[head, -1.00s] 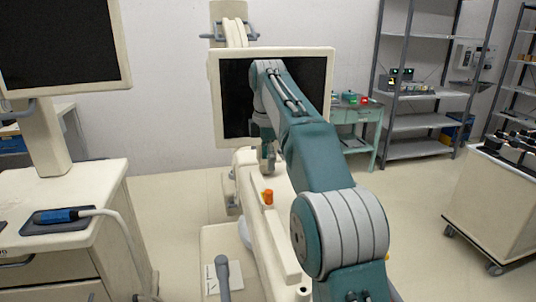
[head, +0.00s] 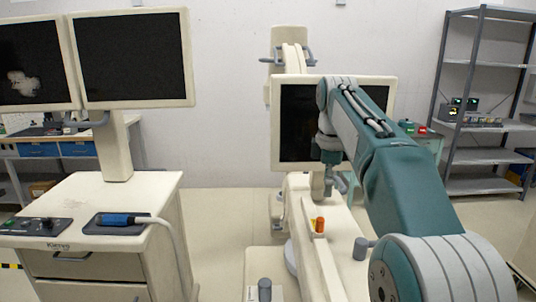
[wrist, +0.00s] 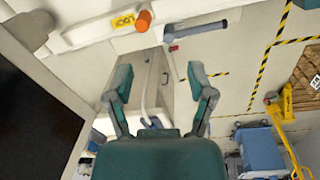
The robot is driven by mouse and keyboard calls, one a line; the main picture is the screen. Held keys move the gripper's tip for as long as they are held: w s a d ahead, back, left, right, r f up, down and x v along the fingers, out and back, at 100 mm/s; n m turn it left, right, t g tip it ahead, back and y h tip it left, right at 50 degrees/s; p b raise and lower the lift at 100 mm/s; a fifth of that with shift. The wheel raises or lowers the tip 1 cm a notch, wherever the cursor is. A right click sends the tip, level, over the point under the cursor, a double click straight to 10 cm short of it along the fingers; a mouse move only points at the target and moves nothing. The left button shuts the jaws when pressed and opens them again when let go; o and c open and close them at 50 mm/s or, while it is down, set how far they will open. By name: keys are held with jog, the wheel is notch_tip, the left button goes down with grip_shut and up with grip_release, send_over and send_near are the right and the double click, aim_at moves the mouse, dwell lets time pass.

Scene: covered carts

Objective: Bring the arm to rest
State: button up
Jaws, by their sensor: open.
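My gripper (wrist: 158,82) shows in the wrist view with its two fingers spread wide apart and nothing between them. In the head view my green and grey arm reaches up and forward from the lower right, bent at the elbow. Its far end, with my gripper (head: 330,188), hangs down in front of a monitor (head: 298,125) on a cream machine. The gripper is small there and its fingers are hard to make out.
An orange knob (head: 320,225) stands on the cream machine below my gripper; the wrist view also shows it (wrist: 143,20). A cart (head: 150,205) with two screens and a blue-handled probe (head: 117,219) stands left. Grey shelves (head: 485,157) stand right. Floor shows between cart and machine.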

jog(key=s+f+m+t, duration=0.3)
jog(key=s+m, duration=0.5)
jog(key=s, duration=0.8)
jog(key=s+f+m+t, duration=0.1)
jog(key=s+f+m, duration=0.6)
jog(key=s+f, duration=0.5)
jog(key=shift+s+t, duration=0.4)
jog(key=shift+s, duration=0.25)
